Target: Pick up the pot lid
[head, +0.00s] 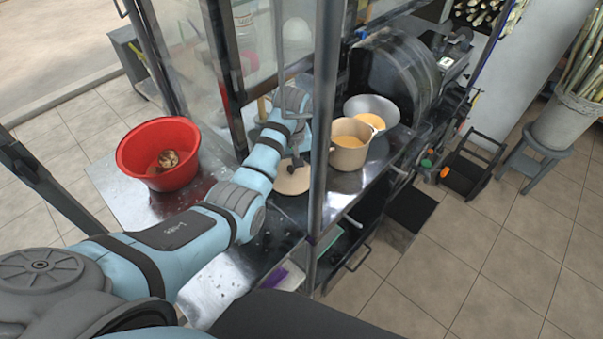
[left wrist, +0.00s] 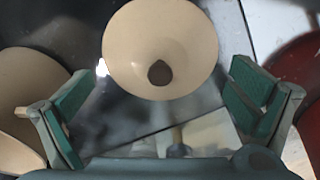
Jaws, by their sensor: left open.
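The pot lid (head: 291,181) is a round beige disc lying on the metal counter, partly hidden by my left arm in the head view. In the left wrist view the lid (left wrist: 160,30) shows nearly whole, with a dark knob (left wrist: 159,73) near its lower edge. My left gripper (left wrist: 164,72) is open, its green-padded fingers apart on either side of the lid, with nothing between them touching it that I can see. In the head view it is above the lid. The beige pot (head: 347,157) stands to the lid's right. My right gripper is not in view.
A metal bowl (head: 386,107) with orange liquid stands behind the pot, next to the press (head: 392,68). A red basin (head: 158,142) is at the counter's left. A metal frame post (head: 321,120) rises close to my left forearm.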

